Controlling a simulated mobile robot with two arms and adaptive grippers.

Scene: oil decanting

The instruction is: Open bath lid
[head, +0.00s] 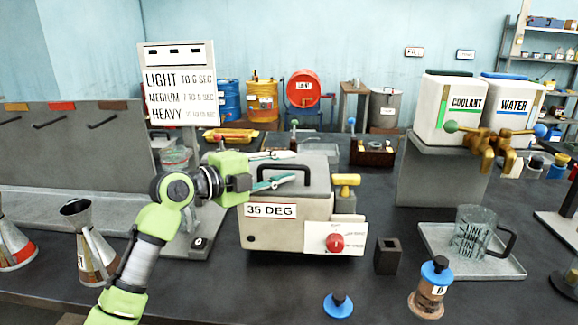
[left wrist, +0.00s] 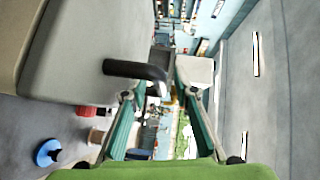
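The bath (head: 270,230) is a beige box labelled "35 DEG" in the middle of the bench. Its grey lid (head: 318,172) is closed on top and carries a black arched handle (head: 308,170). My left gripper (head: 287,166) reaches in from the left at handle height, with its two green fingers apart. In the left wrist view the gripper (left wrist: 160,95) is open, and the bent end of the black handle (left wrist: 135,69) shows between and just ahead of the fingertips. I cannot tell whether they touch it. The grey lid (left wrist: 90,45) fills the upper left there. My right gripper is not in view.
A dark block (head: 388,256), blue stopper (head: 338,305) and bottle (head: 430,290) stand nearby. A glass jug (head: 474,232) stands on a tray. Metal funnels (head: 92,250) are left.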

